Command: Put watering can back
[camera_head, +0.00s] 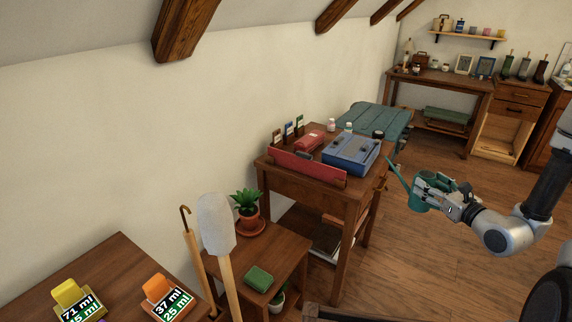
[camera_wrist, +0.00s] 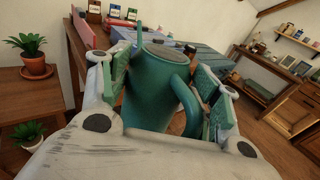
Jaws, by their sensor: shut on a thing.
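The watering can (camera_head: 421,193) is teal green with a long thin spout that points up and left in the head view. My gripper (camera_head: 436,188) is shut on it and holds it in the air, to the right of the brown desk. In the wrist view the can (camera_wrist: 152,90) stands between the fingers of my gripper (camera_wrist: 165,85), with its handle on the right side. The lower part of the can is hidden by the gripper body. A potted plant (camera_head: 246,205) sits in a terracotta pot and saucer on a low wooden side table (camera_head: 279,243).
The brown desk (camera_head: 345,197) carries a blue case (camera_head: 351,154) and a red rail along its front. A green sponge-like block (camera_head: 258,278) lies on the side table. Shelves and a workbench (camera_head: 440,79) stand at the back. The wooden floor (camera_head: 425,265) right of the desk is clear.

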